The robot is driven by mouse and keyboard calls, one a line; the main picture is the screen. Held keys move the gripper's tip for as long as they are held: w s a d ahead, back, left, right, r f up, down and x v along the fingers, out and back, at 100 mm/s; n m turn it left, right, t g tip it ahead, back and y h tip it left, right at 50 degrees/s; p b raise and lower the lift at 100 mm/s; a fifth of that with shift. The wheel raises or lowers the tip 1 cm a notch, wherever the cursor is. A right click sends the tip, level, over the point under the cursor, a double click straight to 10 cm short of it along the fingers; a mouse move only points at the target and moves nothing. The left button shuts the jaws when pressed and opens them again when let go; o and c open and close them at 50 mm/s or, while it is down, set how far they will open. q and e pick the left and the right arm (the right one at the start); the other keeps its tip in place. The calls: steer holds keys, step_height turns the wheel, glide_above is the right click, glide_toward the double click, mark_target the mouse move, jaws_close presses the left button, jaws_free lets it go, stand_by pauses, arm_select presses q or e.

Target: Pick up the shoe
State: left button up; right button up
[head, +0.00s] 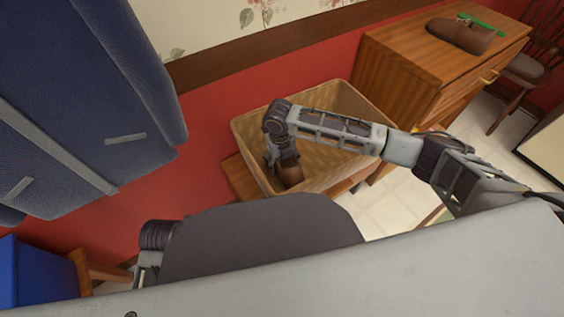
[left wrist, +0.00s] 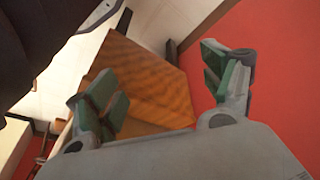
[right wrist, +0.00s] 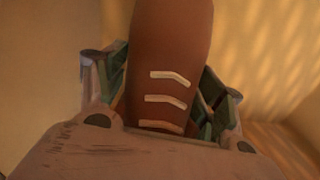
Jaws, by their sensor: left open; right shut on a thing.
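A brown shoe (head: 290,172) with pale laces is in the tan bin (head: 350,105), near its front left corner. My right gripper (right wrist: 165,92) reaches down into the bin and is shut on this shoe, one finger on each side. In the right wrist view the shoe (right wrist: 168,50) runs upward between the fingers, and its ends are cut off or hidden. A second brown shoe (head: 458,35) sits on top of the wooden drawer cabinet (head: 400,45). My left gripper (left wrist: 160,85) is open and empty; the head view does not show it.
A green item (head: 483,24) lies against the shoe on the cabinet. A wooden chair (head: 535,65) stands at the far right. A blue padded piece (head: 85,100) fills the upper left. A blue box (head: 35,275) is at lower left. The bin rim surrounds my right gripper.

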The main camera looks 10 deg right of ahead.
step_height(320, 180, up, 8)
steer(key=shift+p, duration=1.25)
arm_select(q)
steer(key=shift+g, duration=0.5)
steer(key=shift+s+a+f, duration=0.1)
steer(key=shift+a+f, duration=0.1)
steer(key=shift+f, duration=0.95)
steer(key=shift+s+a+f, duration=0.1)
steer(key=shift+a+f, duration=0.05)
steer(key=shift+f, duration=1)
arm_select(e)
steer(key=shift+r, duration=0.45)
arm_select(q)
steer(key=shift+r, duration=0.1)
steer(key=shift+y, duration=0.3)
